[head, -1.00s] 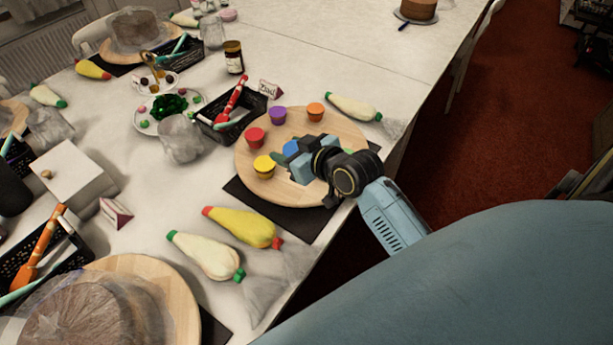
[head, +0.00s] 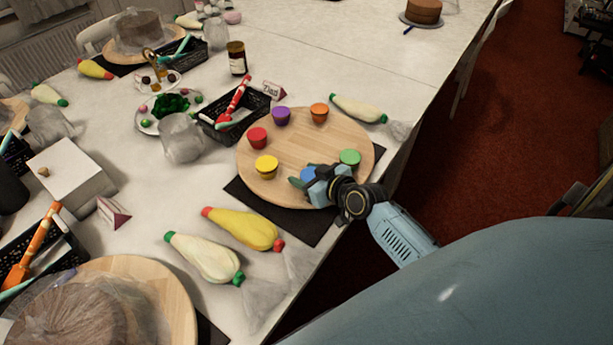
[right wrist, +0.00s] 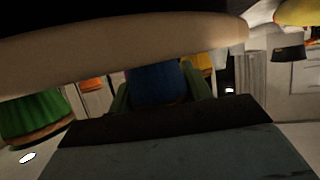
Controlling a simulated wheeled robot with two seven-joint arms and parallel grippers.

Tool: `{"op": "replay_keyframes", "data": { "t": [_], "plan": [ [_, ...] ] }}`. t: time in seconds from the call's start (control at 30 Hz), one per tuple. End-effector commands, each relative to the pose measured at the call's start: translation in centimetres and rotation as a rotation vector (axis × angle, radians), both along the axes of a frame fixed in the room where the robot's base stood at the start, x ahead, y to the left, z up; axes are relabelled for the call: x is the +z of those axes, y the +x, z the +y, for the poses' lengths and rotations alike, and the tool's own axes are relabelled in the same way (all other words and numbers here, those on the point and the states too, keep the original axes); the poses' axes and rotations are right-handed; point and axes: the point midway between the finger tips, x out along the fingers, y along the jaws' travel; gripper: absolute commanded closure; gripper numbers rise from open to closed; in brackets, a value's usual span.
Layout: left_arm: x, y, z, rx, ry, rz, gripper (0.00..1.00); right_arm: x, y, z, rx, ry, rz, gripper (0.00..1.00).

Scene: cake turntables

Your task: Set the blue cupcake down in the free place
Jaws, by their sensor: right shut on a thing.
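The blue cupcake (head: 308,174) is between the fingers of my right gripper (head: 313,179), which is shut on it. It is over the front part of the round wooden turntable (head: 290,152), between the yellow cupcake (head: 266,166) and the green cupcake (head: 350,158). In the right wrist view, which looks upside down, the blue cupcake (right wrist: 153,85) shows between the fingers, close to the board edge (right wrist: 120,60). I cannot tell whether its base touches the board. The fingers hide part of it. My left gripper is not in view.
Red (head: 257,138), purple (head: 281,116) and orange (head: 319,112) cupcakes stand along the turntable's far side. Its middle is bare. A black mat (head: 308,226) lies under it. Piping bags (head: 242,229) lie in front, and a black basket (head: 250,100) stands behind.

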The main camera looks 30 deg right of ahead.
Motion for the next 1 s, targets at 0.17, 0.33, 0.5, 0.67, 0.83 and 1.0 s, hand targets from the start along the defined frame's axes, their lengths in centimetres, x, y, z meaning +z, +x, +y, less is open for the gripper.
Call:
{"op": "replay_keyframes", "data": {
  "t": [0.17, 0.33, 0.5, 0.67, 0.83, 1.0],
  "plan": [
    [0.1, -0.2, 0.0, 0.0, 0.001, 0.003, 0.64, 0.2, 0.1, 0.0, 0.0, 0.0, -0.003, 0.73],
    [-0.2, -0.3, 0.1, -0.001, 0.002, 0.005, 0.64, -0.1, 0.0, 0.0, 0.0, -0.001, -0.002, 0.47],
    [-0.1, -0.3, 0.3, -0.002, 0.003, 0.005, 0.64, -0.1, 0.0, 0.0, 0.0, -0.001, -0.002, 0.29],
    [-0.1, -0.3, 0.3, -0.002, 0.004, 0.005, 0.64, -0.1, 0.0, 0.0, 0.0, -0.001, -0.002, 0.29],
    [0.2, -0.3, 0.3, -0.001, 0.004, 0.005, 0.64, 0.4, 0.0, 0.0, 0.0, 0.0, -0.002, 0.29],
    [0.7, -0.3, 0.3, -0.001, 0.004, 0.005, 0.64, 1.1, -2.2, -0.4, 0.002, -0.004, 0.0, 0.29]
  ]
}}
